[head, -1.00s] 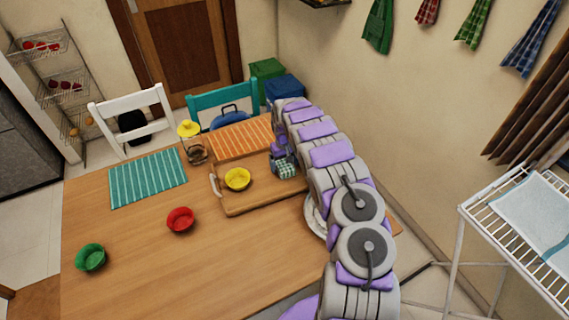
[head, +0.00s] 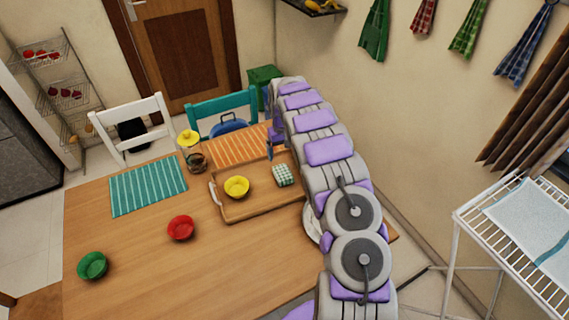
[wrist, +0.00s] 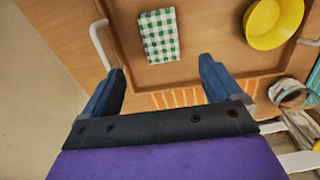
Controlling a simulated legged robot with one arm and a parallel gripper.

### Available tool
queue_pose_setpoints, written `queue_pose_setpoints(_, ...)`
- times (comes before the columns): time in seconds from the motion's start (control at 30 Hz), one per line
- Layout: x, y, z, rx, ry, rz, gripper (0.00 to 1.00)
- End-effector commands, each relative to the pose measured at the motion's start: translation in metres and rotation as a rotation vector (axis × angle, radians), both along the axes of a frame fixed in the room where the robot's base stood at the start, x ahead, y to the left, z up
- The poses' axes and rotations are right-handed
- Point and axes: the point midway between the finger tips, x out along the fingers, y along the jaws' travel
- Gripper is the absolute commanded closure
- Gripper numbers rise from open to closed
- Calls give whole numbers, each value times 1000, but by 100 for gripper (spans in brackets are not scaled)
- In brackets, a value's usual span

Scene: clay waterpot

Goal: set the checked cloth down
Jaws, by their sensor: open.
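The green-and-white checked cloth (head: 283,175) lies folded on the wooden tray (head: 250,209), to the right of the yellow bowl (head: 236,187). In the wrist view the cloth (wrist: 159,36) lies flat on the tray, apart from my fingers. My gripper (wrist: 164,84) is open and empty, its two blue fingers spread. In the head view my gripper (head: 270,147) is above the tray's far edge, beyond the cloth, and partly hidden by my arm.
A red bowl (head: 181,228) and a green bowl (head: 92,265) stand on the table. A glass jar with a yellow lid (head: 191,152) stands by the orange striped mat (head: 236,146). A teal striped mat (head: 148,187) lies left.

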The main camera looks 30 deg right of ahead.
Motion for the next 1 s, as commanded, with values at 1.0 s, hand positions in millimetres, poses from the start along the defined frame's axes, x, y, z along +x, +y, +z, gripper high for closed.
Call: queue_pose_setpoints(1.0, -177, 73, 191, -95, 84, -84, 7)
